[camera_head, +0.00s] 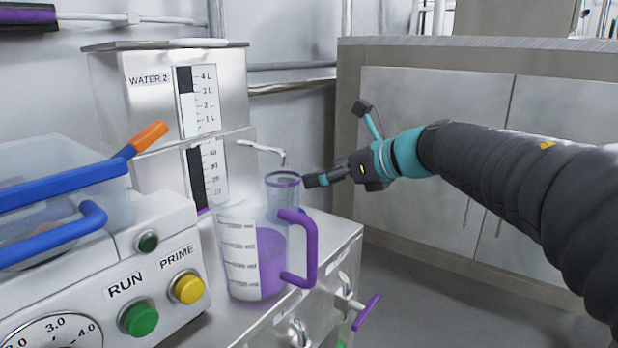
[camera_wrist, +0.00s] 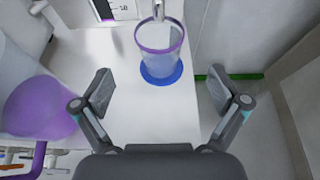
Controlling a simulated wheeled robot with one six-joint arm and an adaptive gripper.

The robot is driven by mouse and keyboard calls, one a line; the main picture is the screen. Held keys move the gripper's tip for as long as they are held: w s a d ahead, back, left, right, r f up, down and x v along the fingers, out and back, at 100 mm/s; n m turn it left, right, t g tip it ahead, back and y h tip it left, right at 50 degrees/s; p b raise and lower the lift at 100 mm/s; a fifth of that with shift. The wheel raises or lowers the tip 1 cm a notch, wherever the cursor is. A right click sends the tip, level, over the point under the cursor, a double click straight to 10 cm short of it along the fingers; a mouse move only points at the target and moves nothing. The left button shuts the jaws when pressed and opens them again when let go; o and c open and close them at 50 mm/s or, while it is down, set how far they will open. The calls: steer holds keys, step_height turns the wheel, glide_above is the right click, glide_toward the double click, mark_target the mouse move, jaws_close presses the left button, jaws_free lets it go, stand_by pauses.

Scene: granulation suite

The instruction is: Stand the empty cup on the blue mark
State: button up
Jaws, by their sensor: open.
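The empty cup (camera_wrist: 160,50) is clear with a purple rim. In the wrist view it stands upright on the blue mark (camera_wrist: 162,76), a round blue disc on the steel top, just below the spout. The mark shows around the cup's base. In the head view the cup (camera_head: 283,192) is partly hidden behind the purple-handled jug, and the mark is hidden. My gripper (camera_wrist: 166,92) is open and empty, its fingers apart on either side and short of the cup. In the head view my gripper (camera_head: 318,181) is right of the cup.
A measuring jug (camera_head: 240,262) with purple liquid and handle stands in front of the cup. A metal spout (camera_head: 265,148) from the Water 2 tank (camera_head: 150,95) hangs over the cup. A machine with green and yellow buttons (camera_head: 188,289) stands left. A grey cabinet (camera_head: 430,110) stands behind.

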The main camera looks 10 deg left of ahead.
steer(key=shift+s+d+r, duration=0.15)
steer(key=shift+d+r, duration=0.05)
steer(key=shift+d, duration=0.2)
